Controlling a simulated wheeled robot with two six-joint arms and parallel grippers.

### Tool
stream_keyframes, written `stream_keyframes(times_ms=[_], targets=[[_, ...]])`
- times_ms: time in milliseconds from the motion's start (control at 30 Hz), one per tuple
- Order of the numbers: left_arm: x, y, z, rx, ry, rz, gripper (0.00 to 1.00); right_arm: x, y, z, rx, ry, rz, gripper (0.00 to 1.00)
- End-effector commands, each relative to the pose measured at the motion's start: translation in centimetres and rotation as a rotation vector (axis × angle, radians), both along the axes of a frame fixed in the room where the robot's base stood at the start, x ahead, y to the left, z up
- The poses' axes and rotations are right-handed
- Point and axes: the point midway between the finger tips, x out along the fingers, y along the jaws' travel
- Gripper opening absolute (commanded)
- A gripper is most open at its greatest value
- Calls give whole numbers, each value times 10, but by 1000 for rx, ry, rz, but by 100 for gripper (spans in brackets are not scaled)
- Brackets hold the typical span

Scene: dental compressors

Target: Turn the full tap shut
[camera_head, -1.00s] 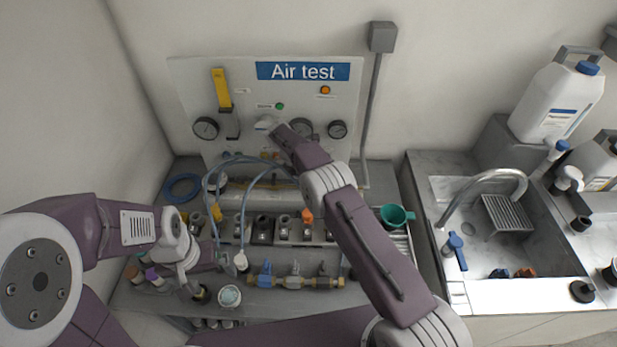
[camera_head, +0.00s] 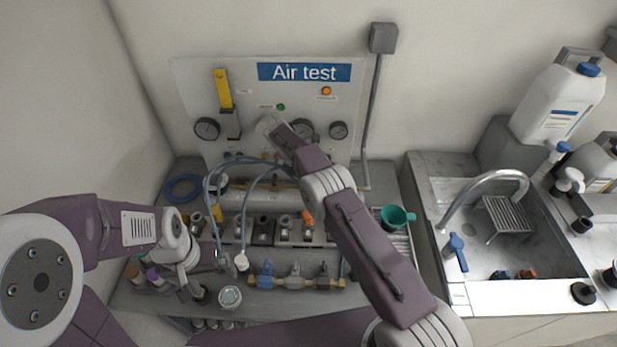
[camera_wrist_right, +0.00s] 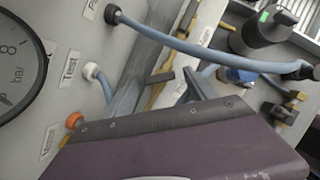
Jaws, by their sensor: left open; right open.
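No tap with a readable "Full" label shows. In the right wrist view a white label (camera_wrist_right: 184,62) lies by my right gripper (camera_wrist_right: 176,82), its lettering too small to read. The two dark fingers are apart, with nothing clearly between them. A blue part (camera_wrist_right: 236,75), perhaps a tap handle, lies beyond them. In the head view my right wrist hides that gripper and the lower middle of the "Air test" panel (camera_head: 185,85). My left gripper (camera_head: 210,277) is open, low over the bench's left side near a white hose end (camera_head: 242,262).
A blue hose (camera_wrist_right: 190,45) crosses close to my right fingers. Gauges and fittings stud the panel. A brass manifold with a blue handle (camera_head: 267,267) lies on the front bench. A green cup (camera_head: 396,217) stands at right, then the sink (camera_head: 530,255).

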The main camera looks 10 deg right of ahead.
Motion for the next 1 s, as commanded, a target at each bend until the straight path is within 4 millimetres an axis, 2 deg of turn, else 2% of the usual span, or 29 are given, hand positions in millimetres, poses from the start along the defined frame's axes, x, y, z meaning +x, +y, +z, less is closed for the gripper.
stream_keyframes(times_ms=[67, 233, 400, 533, 767, 833, 900, 967, 1000], targets=[[0, 0, -3, 0, 0, 0, 100, -1, 4, 8, 2, -3, 2, 65], [0, 0, -8, 0, 0, 0, 100, -7, 18, 43, 2, -6, 3, 65], [0, 0, -4, 0, 0, 0, 100, -13, 28, 73, 2, -3, 2, 65], [0, 0, -4, 0, 0, 0, 100, -15, 32, 82, 1, -2, 1, 65], [0, 0, -4, 0, 0, 0, 100, -15, 32, 83, 1, -2, 1, 65], [0, 0, -4, 0, 0, 0, 100, -15, 31, 85, 2, -4, -2, 49], [0, 0, -4, 0, 0, 0, 100, -14, 23, 98, 11, -15, -21, 35], [0, 0, -3, 0, 0, 0, 100, -15, 9, 120, 28, -35, -56, 35], [0, 0, -3, 0, 0, 0, 100, -18, -4, 138, 46, -51, -94, 35]])
